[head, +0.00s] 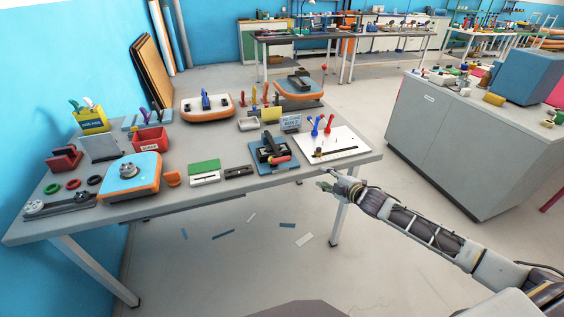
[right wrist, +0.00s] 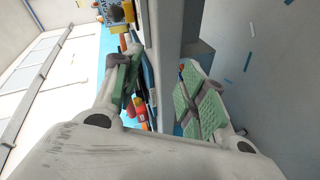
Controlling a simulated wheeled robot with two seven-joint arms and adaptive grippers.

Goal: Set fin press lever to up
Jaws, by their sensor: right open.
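What looks like the fin press (head: 268,153) stands near the front right edge of the table. It has a blue base, a black body and a lever with a red handle (head: 280,160) that appears to lie low toward the front. My right gripper (head: 326,186) is open and empty, beside the table's front right edge, to the right of the press and apart from it. In the right wrist view my open gripper (right wrist: 160,90) has its green-padded fingers on either side of the table edge. A red part (right wrist: 137,106) shows behind the left finger. My left gripper is not in view.
A white board (head: 345,148) with red and blue upright handles lies right of the press. A black block (head: 239,172) and an orange-blue board (head: 130,180) are to its left. The grey table (head: 215,200) has legs below. Floor is clear between table and grey cabinet (head: 440,140).

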